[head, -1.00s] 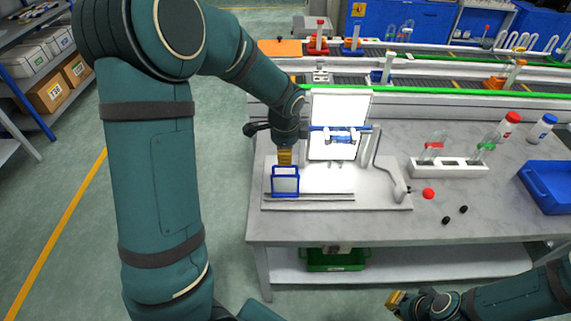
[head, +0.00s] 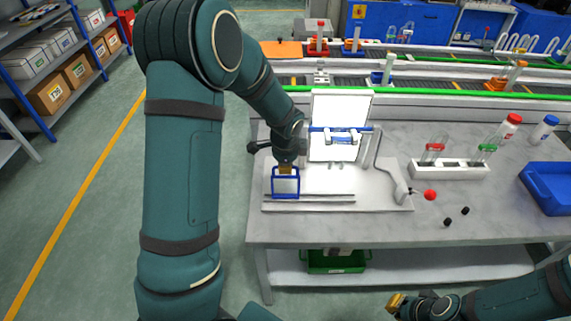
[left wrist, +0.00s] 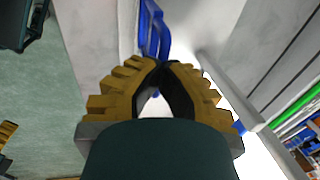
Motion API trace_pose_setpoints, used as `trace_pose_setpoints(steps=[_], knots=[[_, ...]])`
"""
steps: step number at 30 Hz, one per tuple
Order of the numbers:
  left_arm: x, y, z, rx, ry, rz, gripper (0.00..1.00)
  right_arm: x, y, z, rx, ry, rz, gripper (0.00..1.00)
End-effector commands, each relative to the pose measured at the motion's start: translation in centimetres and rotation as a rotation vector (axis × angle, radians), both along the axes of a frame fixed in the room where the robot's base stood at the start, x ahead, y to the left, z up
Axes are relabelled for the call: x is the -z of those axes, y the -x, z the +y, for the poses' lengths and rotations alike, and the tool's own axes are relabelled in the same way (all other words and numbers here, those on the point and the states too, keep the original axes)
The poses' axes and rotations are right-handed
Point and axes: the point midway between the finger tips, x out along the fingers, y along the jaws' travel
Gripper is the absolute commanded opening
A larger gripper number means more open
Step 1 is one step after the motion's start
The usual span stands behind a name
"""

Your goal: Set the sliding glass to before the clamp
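The sliding glass (head: 286,184) is an upright pane in a blue frame. It stands at the left of the white base's rail (head: 325,197); its frame also shows in the left wrist view (left wrist: 151,28). My left gripper (head: 286,169) is at the top of that frame, and its yellow fingers (left wrist: 163,65) meet around the blue top part. The blue clamp (head: 341,138) with a clear tube is behind and to the right of the glass, in front of a white panel (head: 338,103). My right gripper (head: 397,301) is low at the right, apart from the table; its fingertips are too small to judge.
A white rack (head: 450,170) with bottles and a blue tray (head: 550,186) are farther right. The rail right of the glass is clear.

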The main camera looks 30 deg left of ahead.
Motion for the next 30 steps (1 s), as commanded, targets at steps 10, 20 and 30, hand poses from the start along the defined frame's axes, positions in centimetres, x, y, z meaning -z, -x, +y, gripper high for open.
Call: trace_pose_setpoints(steps=[10,20,30], knots=[[0.1,-0.1,-0.1,0.001,0.000,0.001,0.00,0.0,0.0,0.0,0.000,0.000,0.000,0.00],[0.2,-2.8,-4.8,0.008,0.000,0.001,0.00,0.6,0.0,0.0,0.000,0.001,0.000,0.00],[0.2,-7.1,-11.8,0.005,0.000,0.002,0.00,0.9,0.0,0.0,0.000,0.002,0.000,0.00]])
